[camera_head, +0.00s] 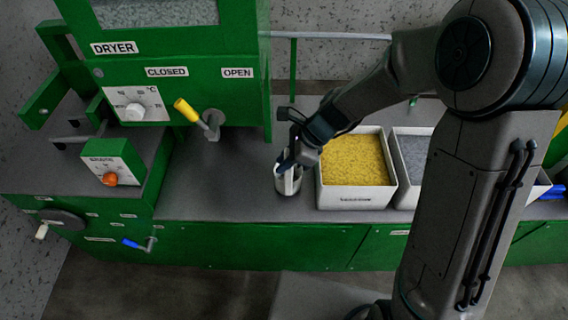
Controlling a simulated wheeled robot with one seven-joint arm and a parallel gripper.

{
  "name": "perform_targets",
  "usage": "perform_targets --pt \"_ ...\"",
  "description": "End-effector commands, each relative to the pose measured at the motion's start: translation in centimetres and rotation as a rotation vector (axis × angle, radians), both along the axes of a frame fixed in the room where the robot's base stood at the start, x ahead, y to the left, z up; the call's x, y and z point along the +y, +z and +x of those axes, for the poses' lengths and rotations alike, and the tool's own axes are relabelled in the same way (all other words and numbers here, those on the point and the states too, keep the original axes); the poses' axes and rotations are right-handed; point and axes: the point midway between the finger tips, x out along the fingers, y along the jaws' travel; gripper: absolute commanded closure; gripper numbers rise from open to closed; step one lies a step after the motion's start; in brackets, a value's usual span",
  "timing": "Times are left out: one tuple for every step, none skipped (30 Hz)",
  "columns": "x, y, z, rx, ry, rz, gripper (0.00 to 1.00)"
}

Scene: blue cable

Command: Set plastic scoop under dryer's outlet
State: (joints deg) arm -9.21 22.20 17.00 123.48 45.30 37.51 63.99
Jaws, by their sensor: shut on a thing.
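The green dryer (172,48) stands at the upper left, with a "DRYER" label and "CLOSED" and "OPEN" labels. A yellow-handled lever (187,112) sticks out of its front, beside a grey round fitting (213,124); I cannot tell if this is the outlet. My gripper (289,163) points down over the grey worktop, to the right of the dryer. It is shut on a small whitish cup-shaped thing (288,184), which looks like the plastic scoop. The scoop is close to the worktop; I cannot tell if it touches. My fingers partly hide it.
A white bin of yellow granules (354,160) stands just right of the scoop. A bin of grey granules (412,151) is beside it, partly behind my arm. The worktop (215,185) below the lever is clear. A control box with an orange knob (109,179) is at left.

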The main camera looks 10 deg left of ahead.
Motion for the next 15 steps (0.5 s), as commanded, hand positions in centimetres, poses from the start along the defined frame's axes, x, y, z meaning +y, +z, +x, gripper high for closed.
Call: perform_targets --pt "-0.01 -0.82 -0.03 0.003 -0.001 0.0 1.0" --pt "-0.01 -1.04 -0.04 0.003 -0.001 0.0 1.0" --pt "0.0 -1.16 -0.02 0.002 -0.001 0.001 1.0" --pt "0.01 -1.15 0.0 0.001 -0.001 0.001 1.0" --pt "0.02 -1.1 0.0 -0.001 -0.001 0.001 1.0" --pt "0.02 -1.07 0.0 -0.001 -0.001 0.001 1.0" --pt "0.02 -1.06 0.01 -0.001 -0.001 0.001 1.0" --pt "0.02 -1.06 0.01 -0.001 -0.001 0.001 1.0" --pt "0.02 -1.08 0.01 -0.001 -0.001 0.001 1.0" --pt "0.02 -1.14 0.01 -0.001 -0.001 0.001 1.0" --pt "0.01 -1.24 0.01 -0.001 -0.001 0.001 1.0" --pt "0.02 -1.4 0.0 0.0 0.0 0.0 1.0" --pt "0.02 -1.51 0.01 -0.001 -0.001 0.0 1.0" --pt "0.02 -1.43 0.01 -0.001 -0.001 0.0 0.77" --pt "0.01 -1.38 0.01 -0.001 -0.001 0.0 0.66"
